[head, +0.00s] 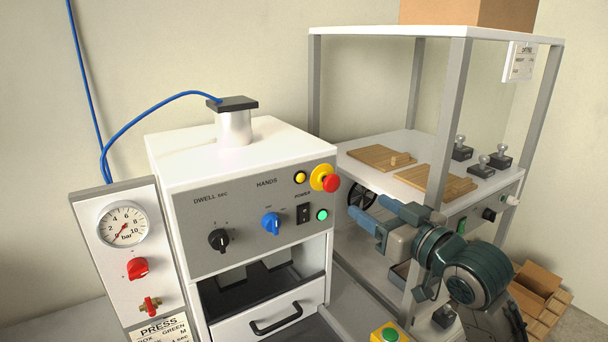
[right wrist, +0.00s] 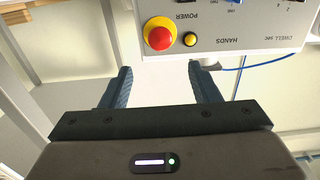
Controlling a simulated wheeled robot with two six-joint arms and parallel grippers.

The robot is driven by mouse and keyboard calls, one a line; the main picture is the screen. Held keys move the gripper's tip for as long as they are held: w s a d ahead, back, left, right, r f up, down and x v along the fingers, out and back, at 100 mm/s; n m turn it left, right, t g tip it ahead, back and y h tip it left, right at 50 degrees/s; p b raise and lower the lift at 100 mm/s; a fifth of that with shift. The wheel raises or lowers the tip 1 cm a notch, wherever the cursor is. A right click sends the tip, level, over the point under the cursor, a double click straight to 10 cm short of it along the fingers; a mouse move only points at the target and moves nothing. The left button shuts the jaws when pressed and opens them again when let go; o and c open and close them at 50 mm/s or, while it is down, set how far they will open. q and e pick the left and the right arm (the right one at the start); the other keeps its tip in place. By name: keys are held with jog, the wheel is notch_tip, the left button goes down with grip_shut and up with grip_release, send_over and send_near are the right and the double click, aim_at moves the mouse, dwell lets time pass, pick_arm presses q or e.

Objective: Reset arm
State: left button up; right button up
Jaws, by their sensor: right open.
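My right gripper (head: 367,210) is at the right of the press, in front of the steel-framed bench, its blue-grey fingers pointing left. It is open and empty, with a clear gap between the fingers in the right wrist view (right wrist: 160,78). The press control panel (head: 262,220) is to its left, apart from the fingers. In the right wrist view the red stop button (right wrist: 159,34) and a small yellow button (right wrist: 190,40) lie beyond the fingertips, upside down. My left gripper is not in view.
A gauge panel (head: 88,262) stands left of the press. The press drawer (head: 230,327) has a black handle. The bench's grey post (head: 449,125) rises close to my right arm. Wooden boards (head: 375,157) lie on the bench. A green button box (head: 391,335) sits low at the front.

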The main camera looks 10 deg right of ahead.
jog(key=s+d+f+m+g+h, duration=0.1)
jog(key=s+f+g+h, duration=0.2)
jog(key=f, duration=0.9)
jog(key=s+d+f+m+g+h, duration=0.1)
jog(key=s+f+g, duration=0.3)
jog(key=f, duration=0.9)
jog(key=s+d+f+m+g+h, duration=0.1)
jog(key=s+f+g+h, duration=0.15)
jog(key=s+f, duration=0.7)
jog(key=s+f+g+h, duration=0.1)
jog(key=s+f+g, duration=0.4)
jog(key=s, duration=0.7)
jog(key=s+f+b+x, duration=0.1)
jog(key=s+x, duration=0.3)
jog(key=x, duration=1.2)
jog(key=s+f+b+x, duration=0.1)
jog(key=s+x, duration=0.2)
jog(key=x, duration=1.4)
jog(key=s+f+g, duration=0.1)
jog(key=s+f, duration=1.7)
jog(key=f, duration=0.1)
jog(key=shift+d+m+b, duration=0.3)
jog(key=shift+d+b, duration=0.05)
jog(key=shift+d, duration=0.05)
